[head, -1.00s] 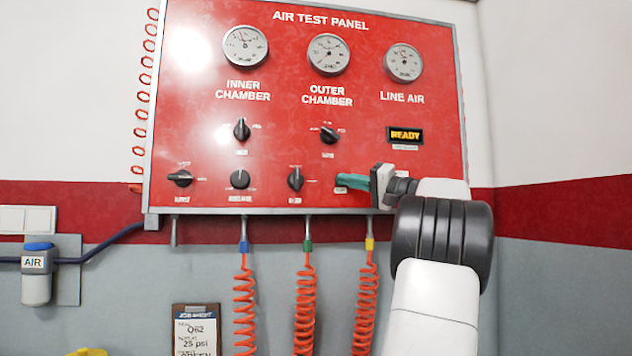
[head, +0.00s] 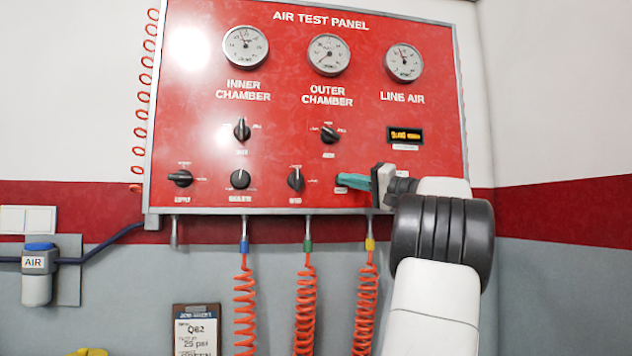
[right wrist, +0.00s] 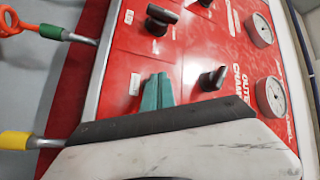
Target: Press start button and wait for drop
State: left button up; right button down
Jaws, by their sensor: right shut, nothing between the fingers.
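The red air test panel (head: 225,105) hangs on the wall, with three gauges: inner chamber (head: 245,46), outer chamber (head: 328,54) and line air (head: 404,61). A small display (head: 405,135) under the line air gauge is lit with yellow text too blurred to read. My right gripper (head: 345,180), with teal fingers, is shut and empty, its tips at the lower right of the panel. The fingers also show against the panel in the right wrist view (right wrist: 157,92). No start button is visible; the fingers may cover it. My left gripper is out of view.
Several black knobs sit on the panel, one (head: 296,178) just left of my fingertips. Orange coiled hoses (head: 306,305) hang below the panel. A clipboard (head: 197,328) and an air filter (head: 37,275) are on the wall at lower left.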

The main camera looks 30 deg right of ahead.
jog(key=s+a, duration=0.1)
jog(key=s, duration=0.4)
jog(key=shift+s+a, duration=0.4)
dwell(0.6)
jog(key=a+f+g+h, duration=0.1)
jog(key=a+f+g, duration=0.3)
jog(key=a+f, duration=0.55)
jog(key=a+f+g, duration=0.4)
jog(key=a+f, duration=0.3)
jog(key=a, duration=0.6)
jog(key=s+a+f+n+g+h, duration=0.2)
jog(key=s+a+f+n+h, duration=0.1)
jog(key=s+f, duration=0.6)
jog(key=s+a+f+n+g+h, duration=0.2)
jog(key=s+a+f, duration=0.4)
jog(key=s+f, duration=0.4)
notch_tip(320, 180, down, 4)
jog(key=shift+a+r+n+h, duration=0.3)
jog(key=shift+n+h, duration=0.3)
jog(key=shift+n, duration=0.3)
